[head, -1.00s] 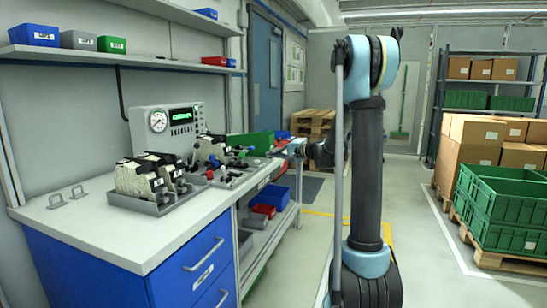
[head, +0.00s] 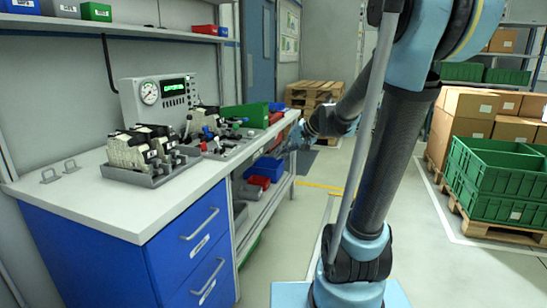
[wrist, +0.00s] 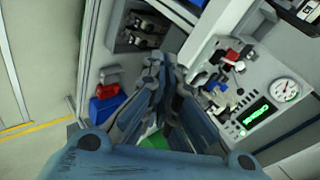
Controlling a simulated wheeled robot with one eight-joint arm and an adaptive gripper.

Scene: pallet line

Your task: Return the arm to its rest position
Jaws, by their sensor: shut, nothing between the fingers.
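My arm (head: 390,150) stands on the right of the head view. Its thick lower link leans to the right going up, and its upper joint is cut off by the top edge. The forearm comes back down toward the bench, where my gripper (head: 294,138) is small beside the bench's far right end. In the wrist view my gripper (wrist: 168,72) points away from the camera with its fingers together. I see nothing held between them. The bench lies beyond the fingers in that view.
The white bench (head: 95,215) carries a gauge unit (head: 160,98), a tray of grey-black parts (head: 145,155) and several small fittings. A green bin (head: 245,115) stands near its far end. Green crates (head: 500,170) on a pallet stand at right. The floor between is clear.

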